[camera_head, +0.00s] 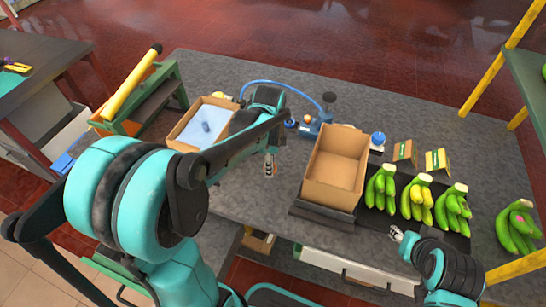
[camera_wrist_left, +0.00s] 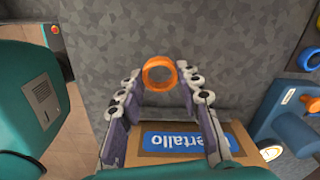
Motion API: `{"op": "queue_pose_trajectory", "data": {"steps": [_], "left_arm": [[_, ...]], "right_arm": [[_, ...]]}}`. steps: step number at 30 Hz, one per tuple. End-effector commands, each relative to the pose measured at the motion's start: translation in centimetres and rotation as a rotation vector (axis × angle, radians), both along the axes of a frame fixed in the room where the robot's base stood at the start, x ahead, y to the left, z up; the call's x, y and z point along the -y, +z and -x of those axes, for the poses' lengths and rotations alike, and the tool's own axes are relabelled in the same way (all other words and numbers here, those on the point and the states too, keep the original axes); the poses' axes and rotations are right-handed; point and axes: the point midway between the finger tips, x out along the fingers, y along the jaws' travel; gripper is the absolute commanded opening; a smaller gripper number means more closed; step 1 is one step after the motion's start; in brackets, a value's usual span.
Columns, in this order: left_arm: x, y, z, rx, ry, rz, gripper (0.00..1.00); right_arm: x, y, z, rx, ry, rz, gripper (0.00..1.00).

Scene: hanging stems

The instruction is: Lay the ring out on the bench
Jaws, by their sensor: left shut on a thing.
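The orange ring (camera_wrist_left: 159,73) shows in the left wrist view, between the fingertips of my left gripper (camera_wrist_left: 160,76), with the grey bench surface behind it. My left gripper is shut on the ring. In the head view my left gripper (camera_head: 270,166) points down over the bench (camera_head: 245,200), left of the open cardboard box. The ring is too small to make out there, and its height above the bench cannot be told. My right gripper (camera_head: 397,234) is at the bench's front edge, below the bananas; its jaws are too small to read.
The open cardboard box (camera_head: 337,165) stands right of my left gripper. A blue device (camera_head: 318,124) is behind it. Banana bunches (camera_head: 415,200) lie on a dark tray at the right. A carton with a pale blue lining (camera_head: 205,122) is at the left. Bare bench lies around my left gripper.

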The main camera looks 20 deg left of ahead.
Motion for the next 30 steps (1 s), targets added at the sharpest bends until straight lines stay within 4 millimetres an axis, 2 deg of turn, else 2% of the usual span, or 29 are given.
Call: {"op": "queue_pose_trajectory", "data": {"steps": [1,8,14,26,27,28,30], "left_arm": [[0.0,-1.3,0.0,0.000,0.000,0.000,0.22],[0.0,-3.3,0.0,0.000,0.000,0.000,0.22],[0.0,-6.2,0.0,0.000,0.000,0.000,0.22],[0.0,-6.6,0.0,0.000,0.000,0.000,0.22],[0.0,-6.5,0.0,0.000,0.000,0.000,0.45],[0.0,-6.5,0.0,0.000,0.000,0.000,0.52],[0.0,-6.5,0.0,0.000,0.000,0.000,0.55]], "right_arm": [[0.0,-0.8,0.0,0.000,0.000,0.000,0.40],[0.0,-1.5,0.0,0.000,0.000,0.000,0.40],[0.0,-2.8,0.0,0.000,0.000,0.000,0.40],[0.0,-3.0,0.0,0.000,0.000,0.000,0.40],[0.0,-2.9,0.0,0.000,0.000,0.000,0.40],[0.0,-2.9,0.0,0.000,0.000,0.000,0.40],[0.0,-2.9,0.0,0.000,0.000,0.000,0.40]]}}
